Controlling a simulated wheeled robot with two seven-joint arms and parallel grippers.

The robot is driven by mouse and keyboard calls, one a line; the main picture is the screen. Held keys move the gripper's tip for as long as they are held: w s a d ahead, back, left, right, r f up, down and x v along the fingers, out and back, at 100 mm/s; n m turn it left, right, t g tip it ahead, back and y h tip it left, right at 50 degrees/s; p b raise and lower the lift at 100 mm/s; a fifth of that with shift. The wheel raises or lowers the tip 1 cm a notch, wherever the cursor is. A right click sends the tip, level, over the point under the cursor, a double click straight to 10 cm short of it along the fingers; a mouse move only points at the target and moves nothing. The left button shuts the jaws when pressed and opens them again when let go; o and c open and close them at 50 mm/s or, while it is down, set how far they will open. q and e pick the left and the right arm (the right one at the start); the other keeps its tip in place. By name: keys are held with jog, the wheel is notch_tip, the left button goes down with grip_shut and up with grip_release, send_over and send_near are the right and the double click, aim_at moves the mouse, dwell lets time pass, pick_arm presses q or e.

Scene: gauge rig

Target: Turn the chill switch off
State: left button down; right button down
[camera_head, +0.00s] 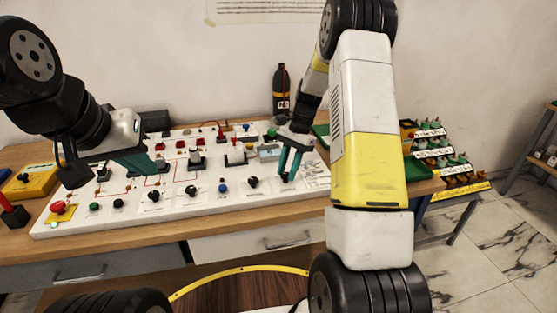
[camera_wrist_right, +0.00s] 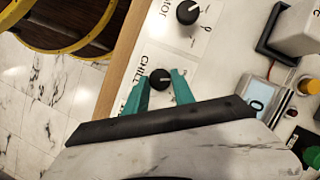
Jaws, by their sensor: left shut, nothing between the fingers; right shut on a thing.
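The chill switch is a small round black knob (camera_wrist_right: 160,78) on the white panel, beside a printed label of which "CHIL" can be read. My right gripper (camera_wrist_right: 161,82) has its two teal fingers on either side of the knob, shut on it. In the head view my right gripper (camera_head: 287,177) reaches down to the panel's right part, and its fingers hide most of the knob. The knob's exact pointer setting is too small to tell. My left gripper (camera_head: 156,168) is shut and empty above the left part of the panel.
A similar black knob (camera_wrist_right: 187,12) sits nearby, and a small display (camera_wrist_right: 258,98) is on the other side. The white panel (camera_head: 120,222) carries several buttons, including a red one (camera_head: 58,207). A black bottle (camera_head: 281,90) stands behind. A rack (camera_head: 440,155) is at right.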

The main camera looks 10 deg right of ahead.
jog(key=shift+w+n+h, duration=0.1)
jog(key=shift+n+h, duration=0.2)
jog(key=shift+n, duration=0.7)
jog(key=c, duration=1.1)
grip_release()
jog(key=shift+o, duration=0.2)
jog(key=v, duration=0.8)
jog(key=shift+w, duration=0.15)
